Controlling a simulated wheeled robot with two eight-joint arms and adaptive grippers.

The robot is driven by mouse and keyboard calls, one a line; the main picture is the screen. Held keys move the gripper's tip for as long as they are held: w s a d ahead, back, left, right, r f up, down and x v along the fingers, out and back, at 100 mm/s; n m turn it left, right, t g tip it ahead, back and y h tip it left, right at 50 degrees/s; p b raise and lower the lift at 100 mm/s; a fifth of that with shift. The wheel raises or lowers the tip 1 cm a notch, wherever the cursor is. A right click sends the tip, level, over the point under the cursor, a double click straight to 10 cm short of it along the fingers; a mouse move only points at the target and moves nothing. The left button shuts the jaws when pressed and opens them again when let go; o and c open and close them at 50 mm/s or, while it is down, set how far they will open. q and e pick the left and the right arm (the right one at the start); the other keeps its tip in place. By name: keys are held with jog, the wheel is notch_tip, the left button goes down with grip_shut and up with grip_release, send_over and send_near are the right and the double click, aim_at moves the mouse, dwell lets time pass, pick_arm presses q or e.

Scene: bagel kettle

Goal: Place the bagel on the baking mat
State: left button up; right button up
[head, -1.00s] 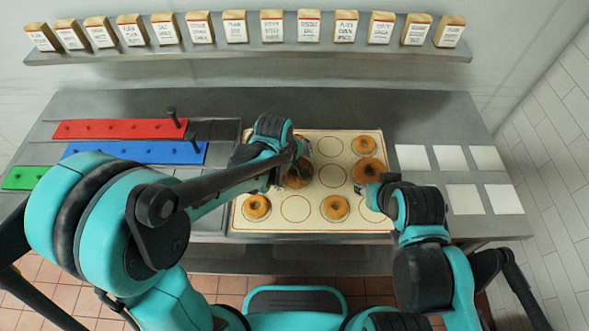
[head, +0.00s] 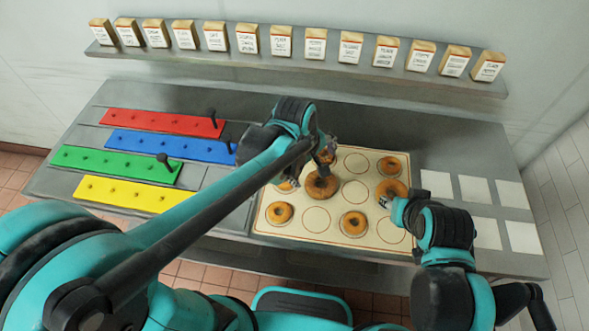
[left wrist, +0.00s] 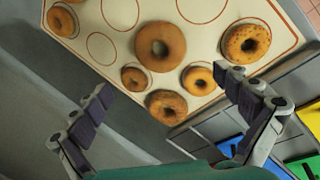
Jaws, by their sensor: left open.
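The cream baking mat (head: 305,222) with ring outlines carries several brown bagels. A large bagel (head: 322,184) lies near its middle, just in front of my left gripper (head: 326,146). Another bagel (head: 327,155) shows partly beneath that gripper. In the left wrist view, my left gripper (left wrist: 172,97) is open, its fingers apart. One bagel (left wrist: 166,107) shows between them at the mat's edge; whether a finger touches it is unclear. The large bagel (left wrist: 160,45) lies beyond. My right gripper (head: 397,208) is beside a bagel (head: 389,188) at the mat's right; its jaws are unclear.
Red (head: 160,123), blue (head: 170,146), green (head: 115,165) and yellow (head: 130,195) strips lie left of the mat. White squares (head: 437,184) lie to its right. A shelf (head: 300,64) with several labelled packets runs along the back wall.

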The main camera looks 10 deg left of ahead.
pick_arm(q)
jog(key=s+a+r+m+t+y, duration=0.1)
jog(key=s+a+r+m+t, duration=0.1)
jog(key=s+a+m, duration=0.3)
jog(key=s+a+r+m+t+y, duration=0.1)
jog(key=s+a+m, duration=0.3)
jog(key=a, duration=0.6)
jog(key=shift+s+a+r+m+t, duration=0.15)
jog(key=shift+s+r+m+t, duration=0.3)
jog(key=shift+t, duration=0.45)
jog(key=shift+w, duration=0.1)
